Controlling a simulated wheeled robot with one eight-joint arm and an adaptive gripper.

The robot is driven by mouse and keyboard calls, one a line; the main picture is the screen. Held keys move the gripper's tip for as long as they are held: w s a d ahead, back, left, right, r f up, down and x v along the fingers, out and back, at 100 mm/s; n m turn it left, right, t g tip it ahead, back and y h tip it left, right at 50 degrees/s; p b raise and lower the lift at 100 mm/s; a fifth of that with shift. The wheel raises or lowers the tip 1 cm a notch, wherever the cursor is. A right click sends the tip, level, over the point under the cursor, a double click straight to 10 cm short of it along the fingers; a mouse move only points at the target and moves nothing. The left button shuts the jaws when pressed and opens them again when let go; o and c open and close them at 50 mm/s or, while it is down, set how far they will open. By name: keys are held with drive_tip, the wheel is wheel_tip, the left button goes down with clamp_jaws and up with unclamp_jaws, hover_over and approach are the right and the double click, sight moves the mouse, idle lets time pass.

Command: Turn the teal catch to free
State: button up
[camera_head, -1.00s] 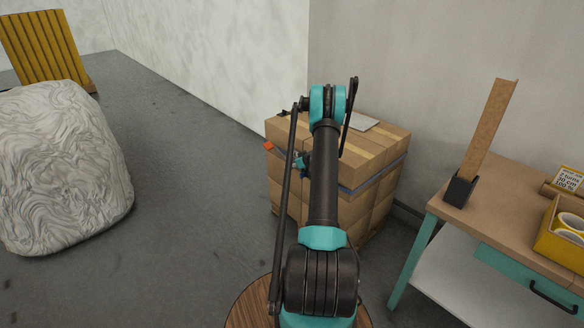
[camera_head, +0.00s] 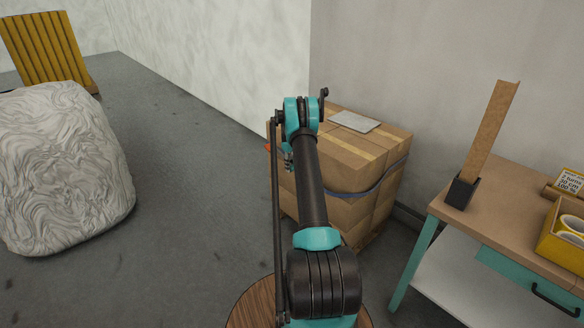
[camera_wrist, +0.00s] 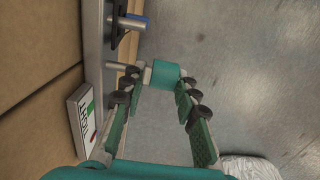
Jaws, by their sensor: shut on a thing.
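The teal catch (camera_wrist: 166,72) shows in the wrist view as a short teal block between my fingertips. My gripper (camera_wrist: 164,88) has its two green-padded fingers on either side of it and is shut on it. A metal post (camera_wrist: 116,67) stands beside it on the left, out from a grey upright strip (camera_wrist: 94,45). In the head view my gripper (camera_head: 287,160) is small, at the left side of the carton stack (camera_head: 345,165), mostly behind my arm. The catch cannot be made out there.
A white label (camera_wrist: 80,115) with green and red marks sits by the cartons. A slack grey-blue band (camera_head: 372,190) crosses the stack. A workbench (camera_head: 510,190) stands right; a wrapped bale (camera_head: 65,165) stands left on open floor.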

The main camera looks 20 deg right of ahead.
drive_tip(key=shift+w+a+f+g+h, duration=0.15)
drive_tip(key=shift+a+g, duration=0.1)
drive_tip(key=shift+g, duration=0.25)
drive_tip(key=shift+a+f+g+h, duration=0.15)
drive_tip(key=shift+a+g, duration=0.1)
drive_tip(key=shift+g, duration=0.55)
drive_tip(key=o, duration=1)
drive_tip(key=shift+r, duration=0.1)
drive_tip(key=shift+d, duration=0.15)
drive_tip(key=shift+r, duration=0.1)
drive_tip(key=shift+r, duration=0.2)
drive_tip(key=v, duration=1.1)
drive_tip(key=shift+w+r, duration=0.1)
drive_tip(key=shift+r, duration=0.1)
